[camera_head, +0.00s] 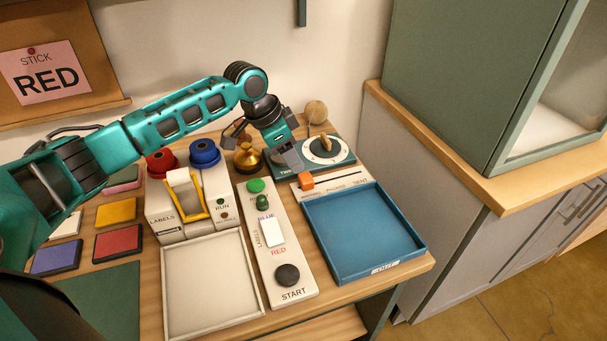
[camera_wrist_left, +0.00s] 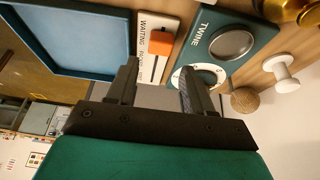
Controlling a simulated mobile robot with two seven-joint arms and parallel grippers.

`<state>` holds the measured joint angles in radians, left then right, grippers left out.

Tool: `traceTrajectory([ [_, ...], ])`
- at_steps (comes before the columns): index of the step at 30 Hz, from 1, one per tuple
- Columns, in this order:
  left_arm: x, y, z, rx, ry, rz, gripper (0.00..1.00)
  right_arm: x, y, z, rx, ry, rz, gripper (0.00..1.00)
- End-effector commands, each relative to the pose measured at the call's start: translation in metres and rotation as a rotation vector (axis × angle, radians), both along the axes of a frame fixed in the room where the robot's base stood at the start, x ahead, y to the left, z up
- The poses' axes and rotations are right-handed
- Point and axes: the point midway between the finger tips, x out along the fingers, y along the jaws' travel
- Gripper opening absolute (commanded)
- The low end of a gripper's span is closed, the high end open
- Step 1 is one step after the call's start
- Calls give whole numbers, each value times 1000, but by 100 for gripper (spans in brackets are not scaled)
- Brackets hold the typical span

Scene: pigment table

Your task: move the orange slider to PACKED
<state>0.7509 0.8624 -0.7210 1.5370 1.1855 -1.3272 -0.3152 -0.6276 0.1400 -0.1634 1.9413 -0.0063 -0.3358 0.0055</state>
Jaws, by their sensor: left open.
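The orange slider (camera_head: 306,181) is a small block on a white strip (camera_head: 345,184) behind the blue tray. It sits at the left end of the strip, beside the WAITING label; the other labels lie to its right and are small. The slider also shows in the left wrist view (camera_wrist_left: 162,42), with the slot running on from it. My left gripper (camera_head: 290,160) is open and empty, just behind and left of the slider. In the left wrist view its fingertips (camera_wrist_left: 158,72) are apart, with the slider beyond them, not between them. My right gripper is not in view.
The blue tray (camera_head: 332,275) is in front of the strip. A teal TWINE box with a round dial (camera_head: 325,151) stands behind it. A brass pot (camera_head: 247,158) and a button panel (camera_head: 257,265) are to the left. A green cabinet (camera_head: 450,90) is at right.

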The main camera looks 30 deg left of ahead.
Motion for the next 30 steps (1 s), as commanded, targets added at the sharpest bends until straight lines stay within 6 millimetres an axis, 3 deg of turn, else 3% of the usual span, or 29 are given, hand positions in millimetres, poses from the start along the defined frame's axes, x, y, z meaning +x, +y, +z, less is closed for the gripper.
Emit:
traceTrajectory([
  [6,13,-13,-44,-2,3,0,51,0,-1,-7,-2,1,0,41],
  [12,21,-19,-67,0,0,0,51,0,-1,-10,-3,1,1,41],
  [25,23,-21,-74,1,-1,-1,50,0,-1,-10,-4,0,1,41],
  [30,23,-21,-74,1,-1,-1,34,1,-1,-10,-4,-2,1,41],
])
